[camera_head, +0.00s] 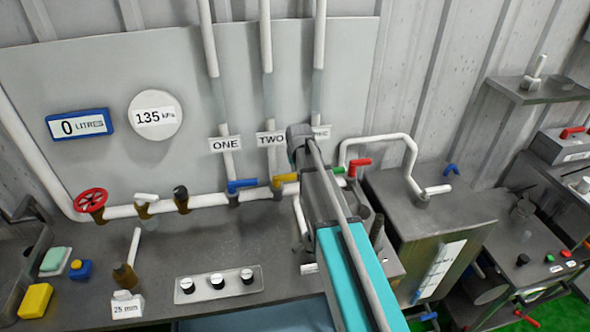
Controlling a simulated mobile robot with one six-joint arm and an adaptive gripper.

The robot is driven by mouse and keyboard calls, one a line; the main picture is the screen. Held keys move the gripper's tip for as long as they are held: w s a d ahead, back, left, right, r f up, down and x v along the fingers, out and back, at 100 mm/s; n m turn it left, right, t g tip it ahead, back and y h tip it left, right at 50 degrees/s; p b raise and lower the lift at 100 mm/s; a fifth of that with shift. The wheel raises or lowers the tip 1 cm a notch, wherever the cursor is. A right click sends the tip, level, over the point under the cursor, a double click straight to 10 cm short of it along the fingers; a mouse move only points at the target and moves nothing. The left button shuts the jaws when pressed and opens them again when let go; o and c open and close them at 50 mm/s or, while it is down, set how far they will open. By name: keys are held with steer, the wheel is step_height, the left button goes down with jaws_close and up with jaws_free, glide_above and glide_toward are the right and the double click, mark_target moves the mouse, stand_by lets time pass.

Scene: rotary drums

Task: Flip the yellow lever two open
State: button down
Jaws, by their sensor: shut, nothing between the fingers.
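The yellow lever (284,180) sits on the white horizontal pipe, below the label TWO (269,139) and its vertical pipe. The lever points to the right, roughly along the pipe, and its right end lies close to my arm in the picture. My arm, with a teal link, reaches up from the bottom right and its grey joint overlaps the area right of the label TWO. My gripper's fingers cannot be made out; the arm hides that area. I cannot tell whether anything touches the lever.
A blue lever (241,185) is left of the yellow one, under the label ONE (226,144). A red lever (358,163) is to the right, beyond my arm. A red wheel valve (91,200) is far left.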

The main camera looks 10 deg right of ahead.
steer(key=shift+w+f, duration=0.15)
steer(key=shift+f, duration=0.25)
stand_by(0.3)
